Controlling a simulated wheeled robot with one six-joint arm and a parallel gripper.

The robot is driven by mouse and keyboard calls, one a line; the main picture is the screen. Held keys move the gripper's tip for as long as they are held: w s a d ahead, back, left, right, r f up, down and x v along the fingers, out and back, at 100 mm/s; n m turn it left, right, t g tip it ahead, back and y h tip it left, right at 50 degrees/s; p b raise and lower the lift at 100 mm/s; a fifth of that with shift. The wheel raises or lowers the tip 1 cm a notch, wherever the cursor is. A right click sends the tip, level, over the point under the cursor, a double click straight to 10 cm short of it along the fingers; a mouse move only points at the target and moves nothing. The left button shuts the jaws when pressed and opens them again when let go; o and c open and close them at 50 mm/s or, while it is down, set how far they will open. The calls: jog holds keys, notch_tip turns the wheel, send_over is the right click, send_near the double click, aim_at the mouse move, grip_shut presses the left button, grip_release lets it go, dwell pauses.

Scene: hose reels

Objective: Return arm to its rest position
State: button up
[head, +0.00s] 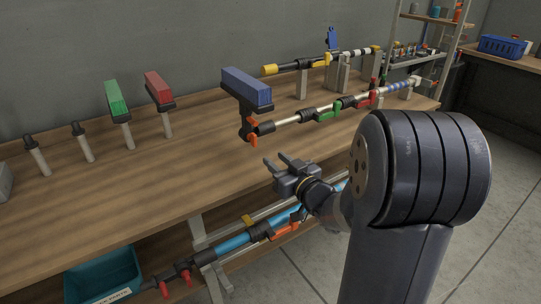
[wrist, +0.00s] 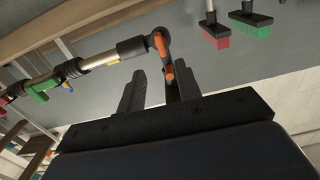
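My gripper (head: 281,164) is in front of the workbench, over its front edge in the head view, below and right of a blue brush head (head: 246,88). Its two fingers are spread apart, with nothing seen between them. My arm reaches in from the right of the head view. In the wrist view the open fingers (wrist: 155,88) point towards a pole end with an orange lever (wrist: 162,48). The lever lies beyond the fingers, close to the right one in the picture; I cannot tell whether they touch.
The wooden workbench (head: 95,150) holds upright green (head: 115,97) and red (head: 158,87) brushes and horizontal poles on supports. A lower shelf carries a blue pole (head: 235,243) and a teal bin (head: 104,275). A shelving rack stands at the back right. Floor at right is clear.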

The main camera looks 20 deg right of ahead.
aim_at(256, 142)
dwell(0.4)
jog(key=x, duration=1)
jog(key=shift+w+a, duration=0.15)
jog(key=shift+w, duration=0.15)
jog(key=shift+s, duration=0.1)
